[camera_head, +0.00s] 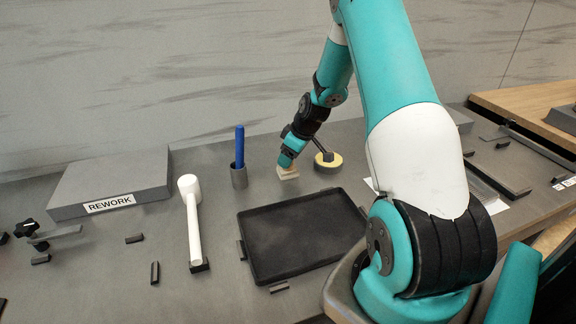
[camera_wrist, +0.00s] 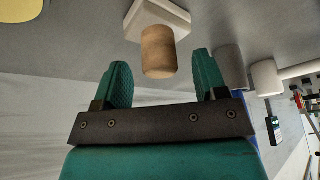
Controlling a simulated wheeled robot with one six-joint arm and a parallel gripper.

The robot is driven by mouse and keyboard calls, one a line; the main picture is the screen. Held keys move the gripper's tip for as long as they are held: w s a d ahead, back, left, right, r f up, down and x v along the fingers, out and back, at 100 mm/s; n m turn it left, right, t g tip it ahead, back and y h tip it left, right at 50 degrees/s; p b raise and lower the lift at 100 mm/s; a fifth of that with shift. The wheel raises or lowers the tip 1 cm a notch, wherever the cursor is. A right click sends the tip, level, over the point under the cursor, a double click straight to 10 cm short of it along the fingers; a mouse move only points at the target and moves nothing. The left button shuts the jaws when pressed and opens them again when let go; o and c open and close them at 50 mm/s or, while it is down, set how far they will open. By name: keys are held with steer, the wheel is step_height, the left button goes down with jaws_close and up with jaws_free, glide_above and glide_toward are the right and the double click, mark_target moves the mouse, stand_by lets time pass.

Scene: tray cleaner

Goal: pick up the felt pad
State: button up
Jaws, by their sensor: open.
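The felt pad (camera_wrist: 133,24) is a pale square block with a round wooden knob (camera_wrist: 158,52) on it. In the wrist view it lies just beyond my gripper (camera_wrist: 161,62), the knob's near end showing between the two green fingertips. The fingers are apart, with a gap on each side of the knob, and hold nothing. In the head view the pad (camera_head: 288,175) sits on the grey bench behind the black tray (camera_head: 300,240). My gripper (camera_head: 287,160) is right at it from above, tilted, and hides the knob there.
A round yellow-edged tool (camera_head: 328,162) stands close right of the pad. A grey cup (camera_head: 239,176) with a blue stick is to its left. A white mallet (camera_head: 194,225) and the grey REWORK block (camera_head: 112,184) are further left.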

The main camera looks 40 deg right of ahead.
steer(key=shift+x, duration=1)
steer(key=shift+c, duration=0.3)
steer(key=c, duration=1)
step_height(320, 180, up, 20)
steer(key=b, duration=0.2)
steer(key=shift+b, duration=0.3)
